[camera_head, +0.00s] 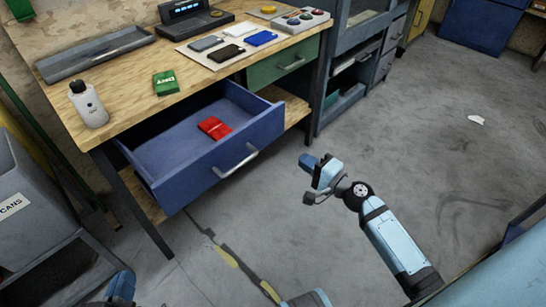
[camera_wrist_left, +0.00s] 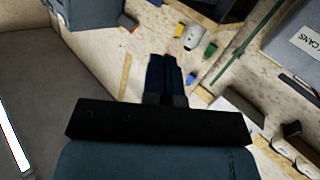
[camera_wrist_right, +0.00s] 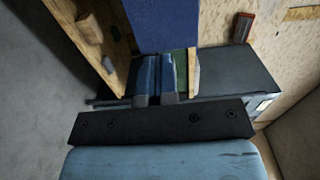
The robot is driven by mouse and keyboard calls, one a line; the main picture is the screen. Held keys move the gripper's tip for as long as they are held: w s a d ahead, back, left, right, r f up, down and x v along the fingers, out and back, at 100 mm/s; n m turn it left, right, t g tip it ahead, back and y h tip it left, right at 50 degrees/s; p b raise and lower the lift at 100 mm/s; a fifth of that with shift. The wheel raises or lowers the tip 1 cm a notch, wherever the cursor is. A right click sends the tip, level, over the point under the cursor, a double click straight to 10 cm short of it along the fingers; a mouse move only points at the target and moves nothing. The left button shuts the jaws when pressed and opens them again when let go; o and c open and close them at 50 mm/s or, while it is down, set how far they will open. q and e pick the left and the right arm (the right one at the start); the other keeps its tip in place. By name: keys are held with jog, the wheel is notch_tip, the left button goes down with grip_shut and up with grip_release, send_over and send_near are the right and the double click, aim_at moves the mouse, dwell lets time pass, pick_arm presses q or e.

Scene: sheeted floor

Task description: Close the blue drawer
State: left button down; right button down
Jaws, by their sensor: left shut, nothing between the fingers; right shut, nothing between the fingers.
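The blue drawer (camera_head: 195,171) stands pulled out from under the wooden workbench (camera_head: 130,106) in the head view. It has a silver bar handle (camera_head: 236,162) on its front, and a red packet (camera_head: 214,128) lies inside. My right gripper (camera_head: 312,164) is in front of the drawer, to the right of the handle and apart from it. Its fingers are together and empty in the right wrist view (camera_wrist_right: 160,75). My left gripper's fingers are together and empty in the left wrist view (camera_wrist_left: 165,72). I cannot make out its fingertips in the head view.
A green drawer (camera_head: 283,64) beside the blue one is shut. The bench top holds a white bottle (camera_head: 88,104), a green packet (camera_head: 165,83), a grey tray (camera_head: 97,54) and several phones. A grey bin (camera_head: 40,205) stands at left. The floor at right is mostly clear.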

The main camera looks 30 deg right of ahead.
aim_at(264, 133)
jog(key=x, duration=1.3)
jog(key=shift+w+a+p, duration=0.1)
jog(key=shift+w+p, duration=0.25)
jog(key=shift+p, duration=0.05)
pick_arm(q)
jog(key=shift+a+f+y, duration=0.25)
jog(key=shift+f+y, duration=0.05)
jog(key=shift+f, duration=0.3)
pick_arm(e)
jog(key=shift+w, duration=0.15)
